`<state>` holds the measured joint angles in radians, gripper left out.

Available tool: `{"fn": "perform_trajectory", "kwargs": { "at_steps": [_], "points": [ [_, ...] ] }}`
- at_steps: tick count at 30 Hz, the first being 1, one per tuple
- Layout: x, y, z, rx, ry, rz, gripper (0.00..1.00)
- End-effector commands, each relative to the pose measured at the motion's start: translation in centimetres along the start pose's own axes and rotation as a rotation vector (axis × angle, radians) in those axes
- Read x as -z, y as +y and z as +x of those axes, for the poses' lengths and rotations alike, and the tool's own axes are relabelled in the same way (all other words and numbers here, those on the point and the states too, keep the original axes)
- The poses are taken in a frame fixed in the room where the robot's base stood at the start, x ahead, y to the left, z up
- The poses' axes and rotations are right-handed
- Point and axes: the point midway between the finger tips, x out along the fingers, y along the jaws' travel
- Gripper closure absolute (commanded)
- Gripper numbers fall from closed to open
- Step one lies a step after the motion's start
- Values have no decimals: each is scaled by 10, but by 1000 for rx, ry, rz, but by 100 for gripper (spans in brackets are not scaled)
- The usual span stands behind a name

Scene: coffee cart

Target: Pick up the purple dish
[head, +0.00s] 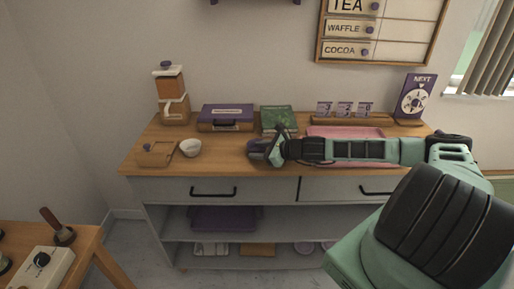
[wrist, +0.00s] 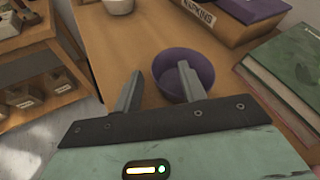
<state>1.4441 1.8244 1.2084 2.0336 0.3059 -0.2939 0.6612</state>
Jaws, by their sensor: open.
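The purple dish (wrist: 184,72) is a round bowl on the wooden counter, seen in the wrist view just beyond my fingertips. My gripper (wrist: 160,82) is open, its two fingers apart. The right finger overlaps the bowl in the picture, and the left finger is to the left of the bowl; I cannot tell whether either touches it. In the head view my gripper (head: 262,150) is over the front part of the counter, and the dish is mostly hidden behind it.
A white bowl (head: 190,147) and a wooden box (head: 155,154) stand left on the counter (head: 222,164). Behind are a purple napkin box (head: 226,117) and green book (head: 278,120). A pink tray (head: 345,132) lies right, partly behind my arm.

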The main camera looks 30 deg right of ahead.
Motion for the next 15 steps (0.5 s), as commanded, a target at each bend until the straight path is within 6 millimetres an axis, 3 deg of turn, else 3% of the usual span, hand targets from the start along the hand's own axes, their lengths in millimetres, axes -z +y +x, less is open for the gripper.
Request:
{"fn": "perform_trajectory", "kwargs": {
  "at_steps": [6,14,15],
  "points": [
    [-2,0,25,0,0,0,59],
    [0,0,27,0,0,-1,59],
    [0,0,27,0,0,-1,70]
  ]
}}
